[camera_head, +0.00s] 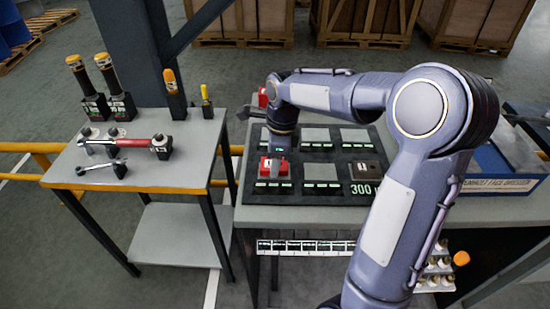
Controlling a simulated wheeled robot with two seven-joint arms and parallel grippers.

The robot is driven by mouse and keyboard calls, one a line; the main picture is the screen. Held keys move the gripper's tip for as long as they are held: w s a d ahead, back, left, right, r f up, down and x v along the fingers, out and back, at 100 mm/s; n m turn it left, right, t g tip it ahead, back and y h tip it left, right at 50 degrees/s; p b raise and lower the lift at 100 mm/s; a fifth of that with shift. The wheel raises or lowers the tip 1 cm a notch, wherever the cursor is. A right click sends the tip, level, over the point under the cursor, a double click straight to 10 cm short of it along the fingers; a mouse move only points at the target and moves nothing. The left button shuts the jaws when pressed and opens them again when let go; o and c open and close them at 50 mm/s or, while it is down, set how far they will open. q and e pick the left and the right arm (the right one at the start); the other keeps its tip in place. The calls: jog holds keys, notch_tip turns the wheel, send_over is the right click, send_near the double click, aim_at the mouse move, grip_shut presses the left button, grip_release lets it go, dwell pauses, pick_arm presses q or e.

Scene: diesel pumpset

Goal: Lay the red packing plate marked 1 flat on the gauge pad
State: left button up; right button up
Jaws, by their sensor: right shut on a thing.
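A red packing plate (273,168) is at the front left cell of a black board (318,198) with several grey square pads. A number on the plate is too small to read. My right gripper (277,156) points down from above and is shut on the red plate, its fingers mostly hidden by the wrist. I cannot tell whether the plate rests on the board or hangs just above it. Grey pads (321,172) show bare beside it; I cannot tell which one is the gauge pad. My left gripper is not in view.
A dark block (364,170) sits at the board's front right, above a "300" marking. Another red part (263,97) is behind my wrist.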

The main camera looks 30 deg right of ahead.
jog(key=shift+f, duration=0.3)
jog(key=o, duration=1.4)
jog(key=shift+c, duration=0.2)
jog(key=shift+f, duration=0.1)
jog(key=shift+s+d+r+p, duration=0.1)
jog(key=shift+d+r+p, duration=0.05)
jog(key=shift+r, duration=1.15)
jog(key=shift+s+d+r+p, duration=0.1)
jog(key=shift+r+p, duration=0.05)
jog(key=shift+r, duration=1.2)
jog(key=shift+s+d+r+p, duration=0.1)
jog(key=shift+d+r+p, duration=0.05)
jog(key=shift+r, duration=1.15)
notch_tip(320, 180, up, 6)
jog(key=p, duration=0.6)
